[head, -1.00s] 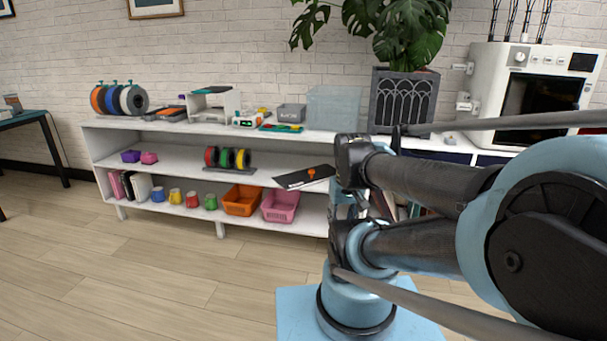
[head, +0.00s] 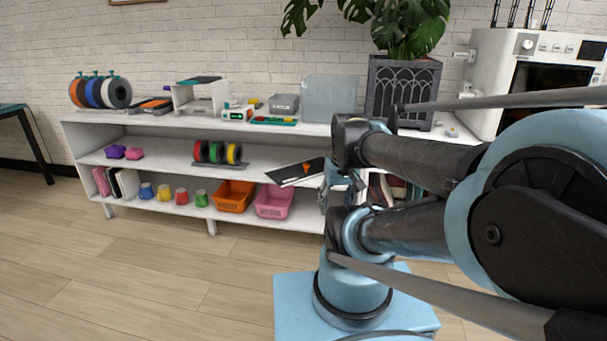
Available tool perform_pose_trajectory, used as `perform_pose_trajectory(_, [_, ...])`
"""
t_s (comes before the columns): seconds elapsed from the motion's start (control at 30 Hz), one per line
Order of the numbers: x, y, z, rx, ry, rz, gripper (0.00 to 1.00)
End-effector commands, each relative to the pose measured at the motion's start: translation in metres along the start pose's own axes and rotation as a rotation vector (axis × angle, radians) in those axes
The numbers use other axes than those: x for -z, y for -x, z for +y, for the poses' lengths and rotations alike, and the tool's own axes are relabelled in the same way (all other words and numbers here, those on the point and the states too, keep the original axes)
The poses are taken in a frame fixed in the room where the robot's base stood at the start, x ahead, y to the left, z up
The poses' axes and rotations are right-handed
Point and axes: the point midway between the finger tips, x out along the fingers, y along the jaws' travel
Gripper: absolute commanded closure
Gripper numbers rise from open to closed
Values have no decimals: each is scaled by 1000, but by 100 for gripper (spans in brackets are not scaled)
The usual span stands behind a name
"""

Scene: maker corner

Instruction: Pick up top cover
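No part in view can be surely told as the top cover. A flat black panel (head: 290,173) with a pale front edge and a small orange piece (head: 306,167) on it lies at the right of the middle shelf and appears to stick out past its front edge. A grey box (head: 284,103) and a small white box with a lit display (head: 237,113) stand on the top board. My gripper (head: 340,190) hangs below the arm, just right of the panel, apart from it in the picture. It is small and partly hidden by my arm, so its opening is unclear.
The white shelf unit (head: 150,163) holds filament spools (head: 100,91), an orange basket (head: 234,196), a pink basket (head: 274,201) and several coloured cups. A planter (head: 402,92) and a white oven-like machine (head: 541,75) stand at the right. The wooden floor (head: 150,265) is clear at the left.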

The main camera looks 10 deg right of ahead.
Motion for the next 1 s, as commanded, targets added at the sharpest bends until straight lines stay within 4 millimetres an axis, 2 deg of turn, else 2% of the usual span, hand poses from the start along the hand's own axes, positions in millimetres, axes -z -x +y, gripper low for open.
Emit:
perform_pose_trajectory(0.2, [55, 11, -10, 75, 61, 44, 46])
perform_pose_trajectory(0.47, [126, 13, -17, 160, 138, 114, 46])
perform_pose_trajectory(0.77, [209, 4, -16, 241, 220, 210, 46])
perform_pose_trajectory(1.0, [275, -13, -9, 292, 280, 299, 46])
